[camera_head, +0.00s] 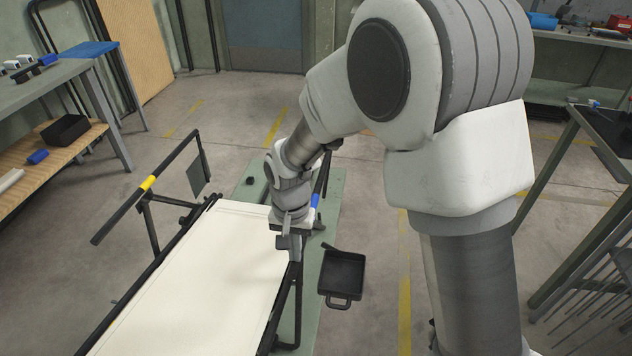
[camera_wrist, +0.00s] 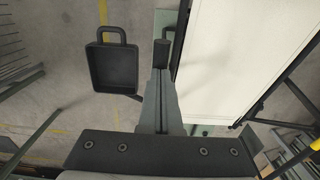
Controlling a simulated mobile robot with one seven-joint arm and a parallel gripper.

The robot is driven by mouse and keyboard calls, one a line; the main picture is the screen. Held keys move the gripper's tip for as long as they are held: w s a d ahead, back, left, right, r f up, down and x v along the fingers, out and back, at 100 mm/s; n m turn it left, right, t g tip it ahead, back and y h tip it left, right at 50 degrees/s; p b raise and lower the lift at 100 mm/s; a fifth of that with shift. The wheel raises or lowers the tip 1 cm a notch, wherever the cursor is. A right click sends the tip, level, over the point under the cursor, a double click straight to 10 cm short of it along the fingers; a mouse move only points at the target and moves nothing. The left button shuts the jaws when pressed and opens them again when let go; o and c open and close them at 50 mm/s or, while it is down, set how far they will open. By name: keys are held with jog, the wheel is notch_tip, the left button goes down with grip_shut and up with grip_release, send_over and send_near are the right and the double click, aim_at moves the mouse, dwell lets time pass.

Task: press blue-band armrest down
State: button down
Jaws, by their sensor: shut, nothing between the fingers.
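The lounger has a cream bed (camera_head: 195,275) on a dark frame. The blue-band armrest is a dark bar on its right side; its blue band (camera_head: 315,200) shows just right of my wrist, and much of the bar is hidden behind my arm. My gripper (camera_head: 289,248) is shut and empty, pointing down at the front part of this armrest. In the wrist view, my closed fingers (camera_wrist: 158,80) lie over or against a dark bar end (camera_wrist: 161,52), which looks like the armrest's front end. I cannot tell whether they touch.
The other armrest, with a yellow band (camera_head: 148,183), slants on the lounger's left. A black tray with a handle (camera_head: 342,275) lies on the floor right of the lounger; it also shows in the wrist view (camera_wrist: 115,67). Workbenches stand left and right. A green mat (camera_head: 328,185) lies beneath.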

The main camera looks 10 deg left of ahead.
jog(key=shift+f, duration=0.35)
jog(key=shift+r+p, duration=2.45)
jog(key=shift+r, duration=1.2)
jog(key=shift+f, duration=0.1)
jog(key=s+d+r+t, duration=0.2)
jog(key=s+d+r, duration=0.1)
jog(key=d+r, duration=0.6)
jog(key=s+d+r+t, duration=0.2)
jog(key=s+d+r, duration=0.2)
jog(key=d+r, duration=0.55)
jog(key=s+d+r+n+t, duration=0.1)
jog(key=s+d+r, duration=0.1)
jog(key=s+d, duration=0.3)
jog(key=shift+s+r+t, duration=0.3)
jog(key=shift+s+r, duration=0.1)
jog(key=shift+s, duration=0.5)
jog(key=shift+s, duration=0.1)
